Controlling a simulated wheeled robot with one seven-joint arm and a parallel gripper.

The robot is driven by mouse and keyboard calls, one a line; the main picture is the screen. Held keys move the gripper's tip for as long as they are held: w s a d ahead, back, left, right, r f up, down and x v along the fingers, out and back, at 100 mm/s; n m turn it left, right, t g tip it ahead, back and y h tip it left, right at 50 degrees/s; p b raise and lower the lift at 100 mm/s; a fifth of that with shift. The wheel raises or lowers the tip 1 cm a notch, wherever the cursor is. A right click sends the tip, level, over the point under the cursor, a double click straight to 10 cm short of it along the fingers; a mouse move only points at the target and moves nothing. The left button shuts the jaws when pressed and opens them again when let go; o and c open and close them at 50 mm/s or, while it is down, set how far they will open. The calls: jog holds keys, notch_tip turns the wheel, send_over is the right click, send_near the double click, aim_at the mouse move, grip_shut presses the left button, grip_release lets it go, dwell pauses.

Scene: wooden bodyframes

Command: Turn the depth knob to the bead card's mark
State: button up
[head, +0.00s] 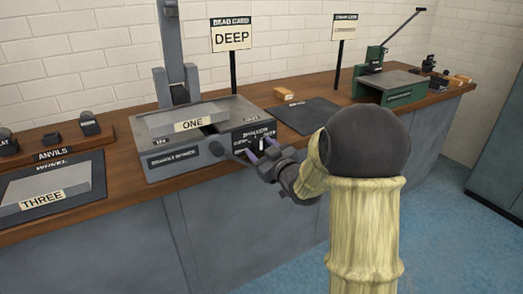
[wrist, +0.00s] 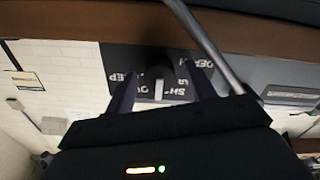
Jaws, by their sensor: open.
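The bead card (head: 231,35) stands on a post behind the bench machine and reads DEEP. The depth knob (wrist: 158,76) is round and dark with a white pointer line. It sits on a dark dial plate (wrist: 118,62) with white lettering, partly hidden. The pointer points down in the wrist view, toward lettering that looks like part of SHALLOW. In the head view the dial plate (head: 259,133) is on the machine's front, with SHALLOW at its top; my gripper mostly hides the knob. My gripper (head: 262,156) is open, its fingers (wrist: 161,86) on either side of the knob; contact is unclear.
The grey machine (head: 170,160) carries a block labelled ONE (head: 192,124). A lever bar (wrist: 205,42) crosses close beside the fingers in the wrist view. A second card (head: 344,27) and a green machine (head: 390,90) stand to the right. Anvils and a block marked THREE (head: 45,203) lie left.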

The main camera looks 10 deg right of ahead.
jog(key=shift+w+a, duration=0.1)
jog(key=shift+w, duration=0.05)
jog(key=shift+c, duration=0.4)
jog(key=c, duration=0.9)
jog(key=shift+m+p, duration=0.3)
jog(key=shift+m, duration=0.1)
jog(key=m+p, duration=0.3)
jog(key=m, duration=0.2)
jog(key=shift+r, duration=0.15)
jog(key=m+p, duration=0.2)
jog(key=m, duration=0.1)
jog(key=shift+m+p, duration=0.3)
jog(key=shift+f+m+p, duration=0.2)
jog(key=shift+m+p, duration=0.65)
jog(key=shift+m, duration=0.45)
